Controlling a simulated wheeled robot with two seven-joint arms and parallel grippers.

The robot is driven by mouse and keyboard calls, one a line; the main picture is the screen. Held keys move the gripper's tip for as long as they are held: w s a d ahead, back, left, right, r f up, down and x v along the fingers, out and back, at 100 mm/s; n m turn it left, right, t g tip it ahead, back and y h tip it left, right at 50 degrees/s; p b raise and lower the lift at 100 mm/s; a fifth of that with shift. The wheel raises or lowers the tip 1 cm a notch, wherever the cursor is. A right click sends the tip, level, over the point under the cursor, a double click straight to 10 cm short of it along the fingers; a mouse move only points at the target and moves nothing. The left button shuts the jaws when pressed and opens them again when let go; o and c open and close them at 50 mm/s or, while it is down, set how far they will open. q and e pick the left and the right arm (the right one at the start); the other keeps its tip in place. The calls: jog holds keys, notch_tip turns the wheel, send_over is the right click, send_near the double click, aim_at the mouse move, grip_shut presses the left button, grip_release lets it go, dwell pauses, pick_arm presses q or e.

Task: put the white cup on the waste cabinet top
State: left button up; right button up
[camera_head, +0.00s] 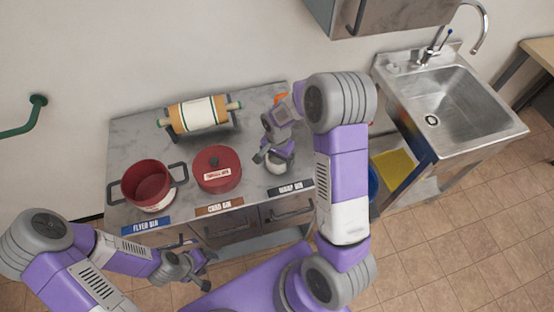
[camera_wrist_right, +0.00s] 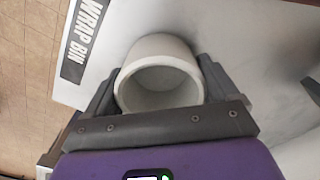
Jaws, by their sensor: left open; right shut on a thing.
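The white cup (camera_head: 278,165) is at the right front part of the grey waste cabinet top (camera_head: 243,110), behind the "WRAP BIN" label. My right gripper (camera_head: 268,154) is shut on the white cup, and its fingers partly hide it in the head view. In the right wrist view the cup (camera_wrist_right: 158,72) sits between the two fingers, its open mouth towards the camera. I cannot tell whether the cup touches the top or hangs just above it. My left gripper (camera_head: 207,270) is open and empty, in front of the cabinet and below its top.
On the cabinet top stand a red open pot (camera_head: 147,187), a red lidded pot (camera_head: 217,169) and a rolling pin on a stand (camera_head: 199,114). An orange thing (camera_head: 281,98) is partly hidden behind my right arm. A metal sink (camera_head: 450,105) stands at the right.

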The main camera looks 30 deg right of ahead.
aim_at(277, 163)
jog(key=shift+f, duration=0.2)
jog(key=shift+f, duration=0.1)
jog(key=o, duration=0.8)
jog(key=shift+r, duration=0.3)
notch_tip(277, 163, up, 12)
jog(key=shift+f+p, duration=0.15)
jog(key=shift+p, duration=0.75)
